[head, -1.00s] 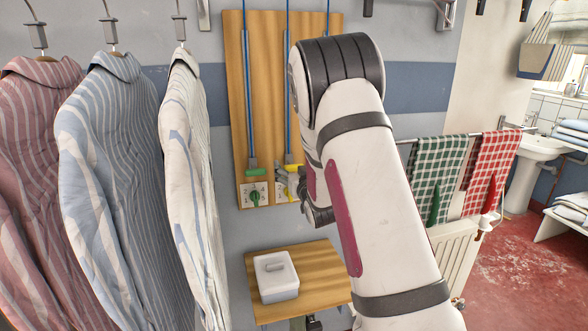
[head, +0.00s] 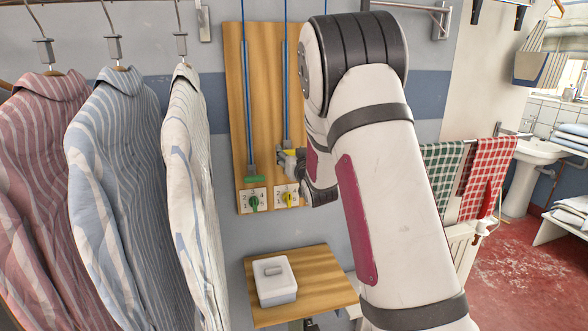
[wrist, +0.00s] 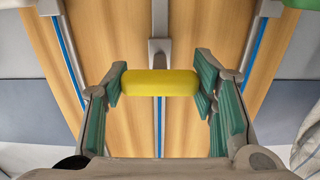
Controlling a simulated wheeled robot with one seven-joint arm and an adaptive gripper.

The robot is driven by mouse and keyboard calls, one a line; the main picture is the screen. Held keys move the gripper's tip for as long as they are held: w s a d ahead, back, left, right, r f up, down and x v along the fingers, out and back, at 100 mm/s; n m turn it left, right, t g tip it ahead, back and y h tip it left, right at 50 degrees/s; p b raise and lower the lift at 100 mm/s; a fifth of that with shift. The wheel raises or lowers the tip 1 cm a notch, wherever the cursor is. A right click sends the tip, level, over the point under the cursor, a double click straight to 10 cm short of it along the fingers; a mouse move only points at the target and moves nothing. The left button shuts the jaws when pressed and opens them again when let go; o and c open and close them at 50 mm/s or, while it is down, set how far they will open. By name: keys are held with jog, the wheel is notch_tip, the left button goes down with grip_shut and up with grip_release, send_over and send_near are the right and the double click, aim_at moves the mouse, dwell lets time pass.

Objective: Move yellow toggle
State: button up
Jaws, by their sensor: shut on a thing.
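The yellow toggle (wrist: 160,83) is a yellow bar on a grey stem. In the wrist view it lies crosswise between the green pads of my gripper (wrist: 160,88), which is shut on it. In the head view, my gripper (head: 291,161) is at the wooden board (head: 267,110), and my arm hides part of the area. The yellow toggle (head: 288,151) shows only slightly there, at the lower end of a blue rod. Below it is a white numbered plate (head: 280,195) with a yellow knob (head: 289,199).
A green toggle (head: 254,179) hangs left of my gripper, above another numbered plate with a green knob (head: 254,202). Striped shirts (head: 115,190) hang at the left. A wooden shelf (head: 322,281) below holds a white box (head: 275,285). My arm covers the board's right side.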

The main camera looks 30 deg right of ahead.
notch_tip(320, 180, up, 28)
jog(key=p, duration=0.4)
jog(key=shift+f, duration=0.15)
jog(key=o, duration=1.7)
jog(key=shift+f, duration=0.1)
jog(key=v, duration=1.2)
jog(key=s+a+f+n+g+y, duration=0.1)
jog(key=s+a+f+g, duration=0.3)
jog(key=s+a+f, duration=0.3)
jog(key=s+a+f+n+g+y+b, duration=0.1)
jog(key=s+a+f+g, duration=0.3)
jog(key=s, duration=1.1)
jog(key=s+a+f+n+g+y+b, duration=0.1)
jog(key=s+a+f+g+y, duration=0.2)
jog(key=s+a+f, duration=0.7)
jog(key=shift+s+a+f+g, duration=0.1)
jog(key=shift+s+f+g, duration=0.1)
jog(key=shift+s, duration=0.2)
jog(key=shift+s+a+f+g, duration=0.1)
jog(key=shift+s+f+g, duration=0.1)
jog(key=shift+s, duration=0.25)
